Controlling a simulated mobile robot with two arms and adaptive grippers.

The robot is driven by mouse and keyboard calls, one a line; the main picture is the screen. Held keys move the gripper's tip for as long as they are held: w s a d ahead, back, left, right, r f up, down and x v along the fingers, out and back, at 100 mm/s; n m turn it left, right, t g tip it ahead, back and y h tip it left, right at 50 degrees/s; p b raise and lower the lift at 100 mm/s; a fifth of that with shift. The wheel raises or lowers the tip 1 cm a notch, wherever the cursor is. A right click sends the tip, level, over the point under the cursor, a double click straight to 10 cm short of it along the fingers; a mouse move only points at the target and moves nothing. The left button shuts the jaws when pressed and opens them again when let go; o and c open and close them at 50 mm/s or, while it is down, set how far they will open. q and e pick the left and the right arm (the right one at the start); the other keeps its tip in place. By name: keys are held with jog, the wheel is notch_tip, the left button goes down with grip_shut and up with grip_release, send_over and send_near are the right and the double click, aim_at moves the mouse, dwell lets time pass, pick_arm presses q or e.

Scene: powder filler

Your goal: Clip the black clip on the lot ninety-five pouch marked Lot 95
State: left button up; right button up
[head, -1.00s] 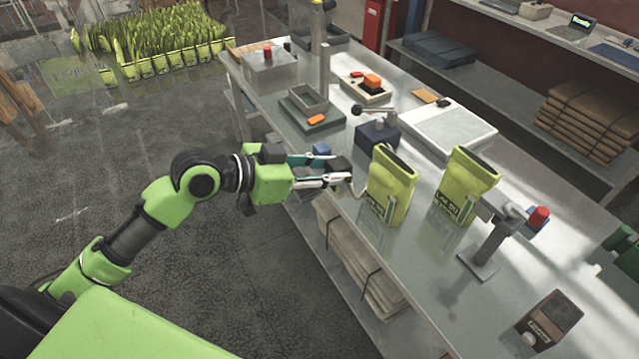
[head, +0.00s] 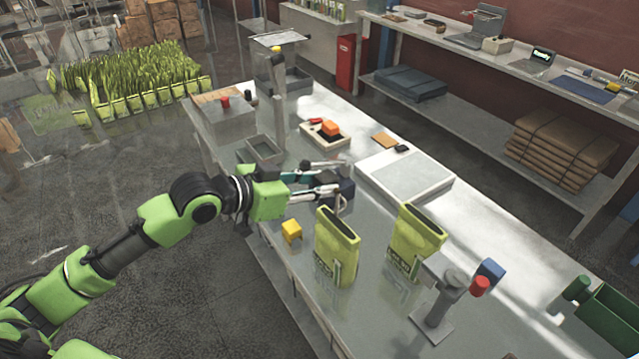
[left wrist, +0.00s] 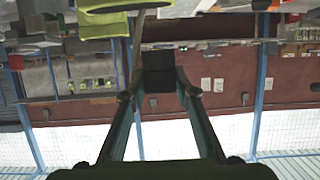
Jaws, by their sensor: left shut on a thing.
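My left gripper (head: 338,184) is over the bench, behind the left pouch in the head view. In the left wrist view its fingers (left wrist: 158,84) are shut on a dark block, which looks like the black clip (left wrist: 158,73). Two open-topped yellow-green pouches stand upright on the bench, a left one (head: 336,243) and a right one (head: 414,240). Their printed labels are too small to tell which is Lot 95. The gripper touches neither pouch. My right gripper is not in view.
A yellow block (head: 291,231) sits near the bench edge, left of the pouches. A white flat plate (head: 405,178) lies behind. Bare bench (head: 385,305) shows in front.

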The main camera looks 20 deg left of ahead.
pick_arm(q)
jog(key=shift+w+d, duration=0.1)
jog(key=shift+w, duration=0.05)
jog(key=shift+w+d, duration=0.1)
jog(key=shift+w, duration=0.05)
jog(key=shift+f, duration=0.65)
jog(key=shift+f+b, duration=0.4)
jog(key=shift+f, duration=0.05)
notch_tip(320, 180, down, 4)
jog(key=shift+b, duration=1.1)
jog(key=shift+f, duration=0.3)
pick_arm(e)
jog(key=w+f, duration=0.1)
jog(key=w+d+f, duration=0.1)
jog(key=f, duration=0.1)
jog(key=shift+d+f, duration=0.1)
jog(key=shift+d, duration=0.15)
